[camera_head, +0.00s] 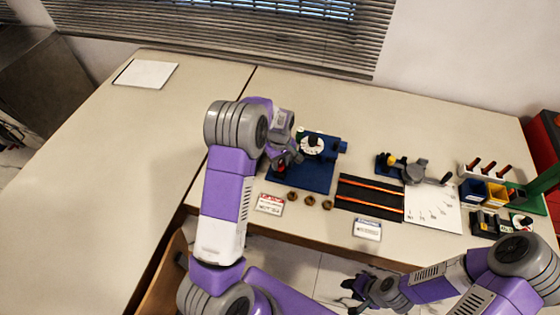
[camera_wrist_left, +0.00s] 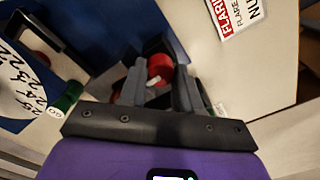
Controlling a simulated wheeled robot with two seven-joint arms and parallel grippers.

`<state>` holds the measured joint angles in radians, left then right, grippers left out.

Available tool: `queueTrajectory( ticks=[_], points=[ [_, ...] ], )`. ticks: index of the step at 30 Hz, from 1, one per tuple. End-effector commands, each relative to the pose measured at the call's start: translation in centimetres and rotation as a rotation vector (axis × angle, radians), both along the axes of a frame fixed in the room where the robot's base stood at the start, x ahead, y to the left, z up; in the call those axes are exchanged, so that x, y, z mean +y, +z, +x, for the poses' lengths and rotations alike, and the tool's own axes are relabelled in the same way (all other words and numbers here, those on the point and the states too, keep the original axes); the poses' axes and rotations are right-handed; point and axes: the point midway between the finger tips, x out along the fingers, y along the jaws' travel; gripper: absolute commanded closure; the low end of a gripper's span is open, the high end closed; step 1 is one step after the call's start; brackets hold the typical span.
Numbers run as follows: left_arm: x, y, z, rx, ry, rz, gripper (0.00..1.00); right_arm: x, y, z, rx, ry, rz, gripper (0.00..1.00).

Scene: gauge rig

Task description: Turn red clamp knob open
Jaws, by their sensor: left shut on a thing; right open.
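The red clamp knob (camera_wrist_left: 160,68) sits between the fingers of my left gripper (camera_wrist_left: 156,80) in the left wrist view. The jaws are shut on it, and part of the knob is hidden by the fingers. In the head view, my left gripper (camera_head: 287,158) is over the left side of the blue gauge rig plate (camera_head: 315,180), and only a small patch of red shows there. A white numbered dial (camera_head: 312,145) stands on the plate beside it. My right gripper (camera_head: 355,287) is open and empty, low in front of the table edge.
Several brown nuts (camera_head: 309,200) and a red-labelled card (camera_head: 270,204) lie in front of the plate. A black mat with orange strips (camera_head: 370,198), a grey tool (camera_head: 415,172) and small bins (camera_head: 484,193) are to the right. The left table is mostly clear.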

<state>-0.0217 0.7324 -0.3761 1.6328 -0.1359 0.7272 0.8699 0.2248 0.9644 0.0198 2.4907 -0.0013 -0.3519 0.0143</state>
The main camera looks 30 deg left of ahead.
Motion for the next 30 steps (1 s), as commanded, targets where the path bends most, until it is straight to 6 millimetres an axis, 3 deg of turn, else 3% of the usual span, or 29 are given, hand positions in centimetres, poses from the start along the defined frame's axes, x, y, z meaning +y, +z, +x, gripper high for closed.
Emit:
queueTrajectory(
  ticks=[14, 15, 19, 30],
  points=[
    [0.02, 0.05, 0.06, -0.003, 0.014, 0.001, 0.97, 0.0, 0.02, 0.0, 0.0, 0.0, 0.0, 0.57],
    [0.02, 0.05, 0.06, -0.003, 0.014, 0.001, 0.61, 0.0, 0.02, 0.0, 0.0, 0.0, 0.0, 0.57],
    [0.0, 0.04, 0.05, -0.001, 0.013, 0.0, 0.41, 0.0, 0.02, 0.0, 0.0, 0.0, 0.0, 0.57],
    [-0.13, 0.04, 0.16, -0.005, 0.01, -0.001, 0.41, 0.0, 0.01, 0.0, 0.0, 0.0, 0.0, 0.57]
  ],
)
